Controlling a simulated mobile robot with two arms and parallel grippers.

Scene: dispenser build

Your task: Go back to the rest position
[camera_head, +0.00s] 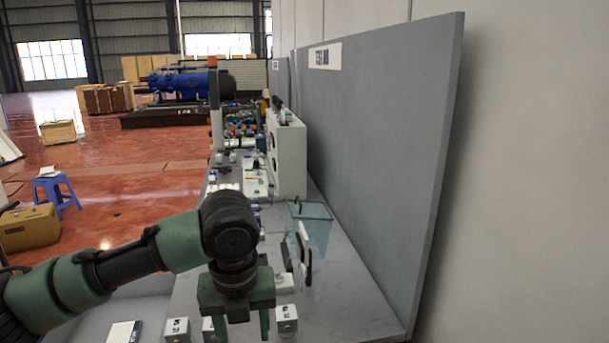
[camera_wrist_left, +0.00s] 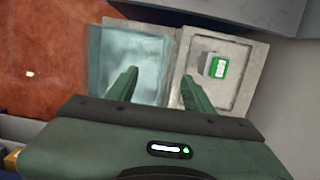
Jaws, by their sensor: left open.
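My left gripper (camera_head: 247,322) hangs over the near part of the grey workbench, pointing down, with its green fingers apart and empty. In the left wrist view, the open gripper (camera_wrist_left: 160,77) has one fingertip over a clear bluish container (camera_wrist_left: 125,55) and the other by a grey tray (camera_wrist_left: 245,88). A small white and green block (camera_wrist_left: 216,66) lies in that tray. Nothing is between the fingers. My right gripper is in neither view.
The bench (camera_head: 350,300) runs away along a tall grey panel (camera_head: 385,150). Small white boxes (camera_head: 178,329) and (camera_head: 287,318) stand near the gripper. A clear bin (camera_head: 318,228) stands further back. A blue stool (camera_head: 55,190) is on the floor at left.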

